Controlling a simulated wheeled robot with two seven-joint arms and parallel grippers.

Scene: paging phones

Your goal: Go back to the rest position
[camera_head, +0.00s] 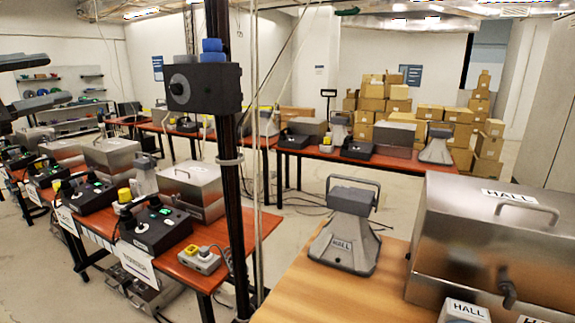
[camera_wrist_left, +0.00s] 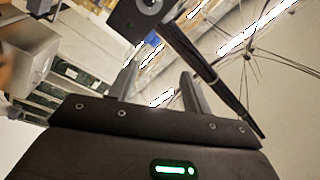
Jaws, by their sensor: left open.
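My left gripper (camera_head: 52,80) is at the upper left edge of the head view, its two dark fingers spread apart. It is raised in the air, apart from the tables. In the left wrist view, the gripper (camera_wrist_left: 157,88) is tilted, with its fingers apart and nothing between them. My right gripper is not in view.
A dark pole (camera_head: 226,180) with a black box (camera_head: 204,87) rises in front of me. Red-brown tables at left carry black consoles (camera_head: 155,228) and metal cases (camera_head: 192,190). Cardboard boxes (camera_head: 400,92) are stacked at the back. Floor shows between the tables.

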